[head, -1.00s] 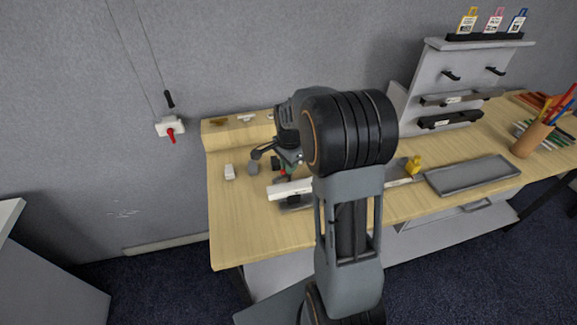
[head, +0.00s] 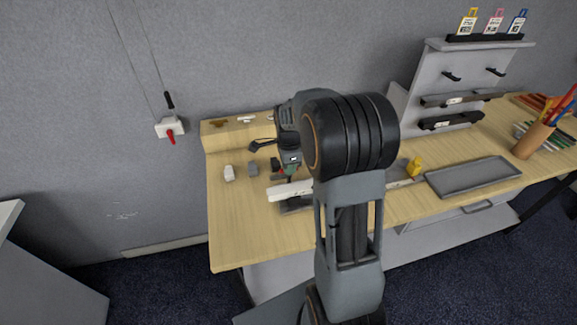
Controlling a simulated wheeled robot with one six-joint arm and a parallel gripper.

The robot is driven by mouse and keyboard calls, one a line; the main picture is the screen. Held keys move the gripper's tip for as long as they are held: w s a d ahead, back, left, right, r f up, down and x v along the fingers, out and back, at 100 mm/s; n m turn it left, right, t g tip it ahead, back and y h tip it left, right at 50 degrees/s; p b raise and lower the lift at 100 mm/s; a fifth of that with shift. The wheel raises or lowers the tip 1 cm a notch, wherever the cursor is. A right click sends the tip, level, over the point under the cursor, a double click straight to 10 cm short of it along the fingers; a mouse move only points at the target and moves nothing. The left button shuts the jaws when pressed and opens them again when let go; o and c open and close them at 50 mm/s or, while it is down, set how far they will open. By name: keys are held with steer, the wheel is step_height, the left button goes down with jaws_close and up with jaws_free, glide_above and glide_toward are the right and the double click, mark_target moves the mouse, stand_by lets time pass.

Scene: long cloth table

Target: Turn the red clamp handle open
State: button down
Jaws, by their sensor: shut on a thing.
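A small red part (head: 281,171), which looks like the clamp handle, shows beside a dark and green part just behind a long white bar (head: 289,190) on the table. My gripper (head: 284,168) is down at this spot and shut on the red handle, as far as I can see. My arm and the gripper's own body hide most of the clamp and the fingertips, so the handle's exact angle cannot be told.
The cloth table (head: 235,235) has free room at its front left. A white block (head: 229,173) and a grey block (head: 252,168) stand left of the gripper. A grey tray (head: 470,178) and a yellow object (head: 414,167) are at the right. A wall switch box (head: 163,129) has a red lever.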

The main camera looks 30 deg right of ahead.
steer(key=c, duration=1.2)
jaws_free()
steer(key=shift+o, duration=0.2)
steer(key=shift+r, duration=0.1)
step_height(320, 180, up, 14)
steer(key=shift+b, duration=0.35)
steer(key=s+a+f+n+t, duration=0.2)
steer(key=s+a+n, duration=0.3)
steer(key=s+n, duration=0.3)
steer(key=s+a+f+n+t, duration=0.2)
steer(key=s+a+n, duration=0.2)
steer(key=s+n, duration=0.4)
steer(key=shift+s+a+f+n, duration=0.25)
steer(key=shift+a+f+n, duration=0.1)
steer(key=shift+n, duration=1.85)
